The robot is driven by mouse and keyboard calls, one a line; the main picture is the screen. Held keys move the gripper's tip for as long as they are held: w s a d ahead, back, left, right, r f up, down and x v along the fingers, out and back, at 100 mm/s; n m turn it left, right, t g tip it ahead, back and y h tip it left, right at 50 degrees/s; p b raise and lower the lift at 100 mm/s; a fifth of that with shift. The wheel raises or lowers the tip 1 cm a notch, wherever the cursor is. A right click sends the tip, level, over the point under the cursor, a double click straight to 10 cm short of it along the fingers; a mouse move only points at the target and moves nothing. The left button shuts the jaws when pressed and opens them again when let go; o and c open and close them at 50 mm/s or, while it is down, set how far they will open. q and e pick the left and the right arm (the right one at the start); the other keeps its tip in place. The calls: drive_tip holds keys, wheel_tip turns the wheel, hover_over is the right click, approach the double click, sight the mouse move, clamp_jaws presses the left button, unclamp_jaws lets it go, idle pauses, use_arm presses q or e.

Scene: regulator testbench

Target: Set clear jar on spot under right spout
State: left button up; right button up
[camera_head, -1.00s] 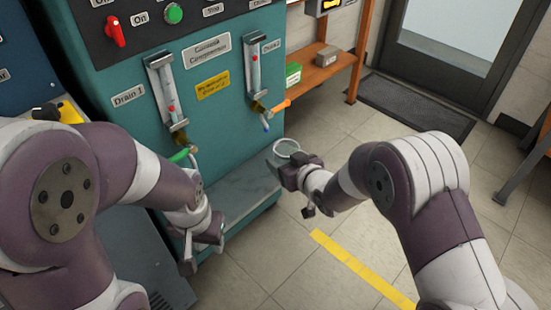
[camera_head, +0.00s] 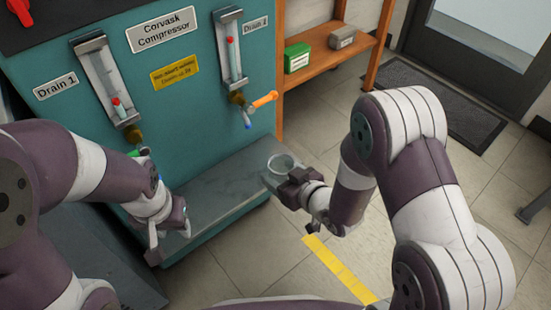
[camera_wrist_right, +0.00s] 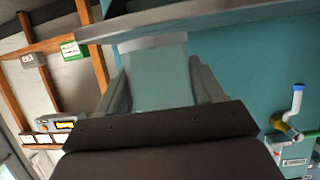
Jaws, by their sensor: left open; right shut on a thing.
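The clear jar (camera_head: 283,162) is held upright by my right gripper (camera_head: 284,180) at the right end of the grey ledge. In the right wrist view the see-through jar (camera_wrist_right: 160,75) sits between the two fingers (camera_wrist_right: 163,85). I cannot tell if its base touches the ledge. The right spout (camera_head: 247,119), below the orange-handled valve (camera_head: 263,99), is up and left of the jar. My left gripper (camera_head: 168,245) is open and empty by the ledge's left front.
The grey ledge (camera_head: 215,195) along the teal compressor's (camera_head: 190,110) foot looks bare. The left drain's green-handled valve (camera_head: 138,152) is partly behind my left arm. A wooden shelf (camera_head: 325,62) with a green box (camera_head: 297,57) stands behind. Yellow tape (camera_head: 335,268) marks the floor.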

drive_tip(key=shift+w+a+r, duration=0.15)
drive_tip(key=shift+w, duration=0.05)
drive_tip(key=shift+w+a+r, duration=0.1)
drive_tip(key=shift+a, duration=0.15)
drive_tip(key=w+a, duration=0.1)
drive_tip(key=w, duration=0.1)
drive_tip(key=w+a+b, duration=0.1)
drive_tip(key=w+a, duration=0.1)
drive_tip(key=w+a+f+b, duration=0.1)
drive_tip(key=w, duration=0.1)
drive_tip(key=shift+w+a, duration=0.25)
drive_tip(key=shift+a, duration=0.1)
drive_tip(key=shift+r+x, duration=0.2)
drive_tip(key=shift+x, duration=0.8)
drive_tip(key=shift+w, duration=0.1)
drive_tip(key=shift+f+b, duration=0.35)
drive_tip(key=shift+b, duration=0.15)
drive_tip(key=o, duration=1.2)
drive_tip(key=shift+c, duration=0.2)
